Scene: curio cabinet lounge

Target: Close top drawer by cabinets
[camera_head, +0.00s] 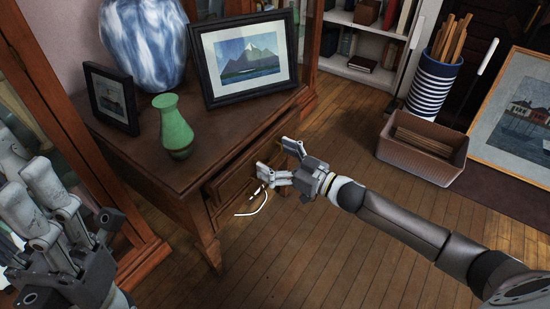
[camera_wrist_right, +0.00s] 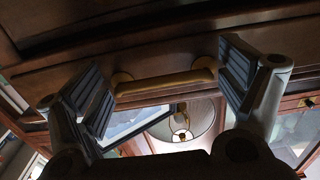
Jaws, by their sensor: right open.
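The dark wooden cabinet (camera_head: 135,150) stands left of centre in the head view. Its drawer front (camera_head: 235,175) faces right and seems to stand out slightly; how far is hard to tell. My right gripper (camera_head: 278,160) is open and empty at this front. In the right wrist view, a brass bar handle (camera_wrist_right: 165,84) on the wooden drawer front (camera_wrist_right: 150,55) lies between the spread fingers, with a gap on each side; contact is not visible. My left gripper (camera_head: 50,205) is at the left edge, away from the drawer; its jaw state is unclear.
On the cabinet top stand a green vase (camera_head: 174,128), a blue-white vase (camera_head: 145,40), a large framed picture (camera_head: 245,62) and a small frame (camera_head: 112,98). A brown bin (camera_head: 425,160) and striped holder (camera_head: 433,88) stand at right.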

